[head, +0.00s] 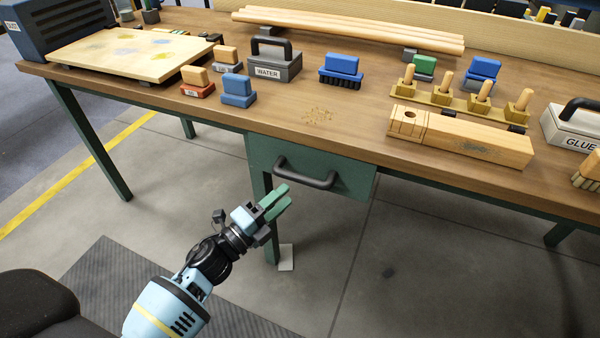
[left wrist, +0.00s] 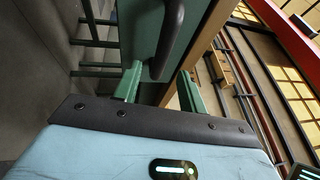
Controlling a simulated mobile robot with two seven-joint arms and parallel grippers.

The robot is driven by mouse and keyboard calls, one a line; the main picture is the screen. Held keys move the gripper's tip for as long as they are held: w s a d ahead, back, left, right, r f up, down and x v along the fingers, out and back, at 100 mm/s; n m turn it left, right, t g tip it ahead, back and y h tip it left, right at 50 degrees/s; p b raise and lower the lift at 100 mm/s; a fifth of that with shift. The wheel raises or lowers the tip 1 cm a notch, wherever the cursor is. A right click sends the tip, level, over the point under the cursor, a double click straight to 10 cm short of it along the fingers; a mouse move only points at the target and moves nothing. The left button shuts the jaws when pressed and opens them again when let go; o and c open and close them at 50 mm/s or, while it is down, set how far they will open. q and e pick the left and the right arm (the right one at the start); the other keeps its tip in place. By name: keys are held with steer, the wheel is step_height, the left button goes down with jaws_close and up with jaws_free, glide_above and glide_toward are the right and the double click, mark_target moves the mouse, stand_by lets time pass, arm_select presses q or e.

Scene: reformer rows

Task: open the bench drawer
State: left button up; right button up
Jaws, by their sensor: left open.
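The bench drawer (head: 330,180) is a green box under the front edge of the wooden bench, and it looks shut. Its dark curved handle (head: 305,174) is on the front face. My left gripper (head: 277,202) is open, with green fingers, just in front of and a little below the handle's left end. In the left wrist view the handle (left wrist: 170,38) reaches down toward the space between the two open fingers (left wrist: 160,88); I cannot tell whether they touch it. The drawer front (left wrist: 138,30) fills the top middle there. My right gripper is not in view.
The bench top (head: 350,125) holds brushes, a WATER box (head: 275,62), a GLUE box (head: 575,125) and a wooden block (head: 465,138) near the front edge. A green bench leg (head: 268,240) stands behind my left gripper. The floor in front is clear, with a dark mat (head: 105,275).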

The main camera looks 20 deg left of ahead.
mark_target(305, 179)
arm_select(q)
steer(key=shift+w+d+r, duration=0.15)
steer(key=shift+d+r, duration=0.05)
steer(key=x, duration=0.7)
steer(key=shift+w, duration=0.1)
jaws_close()
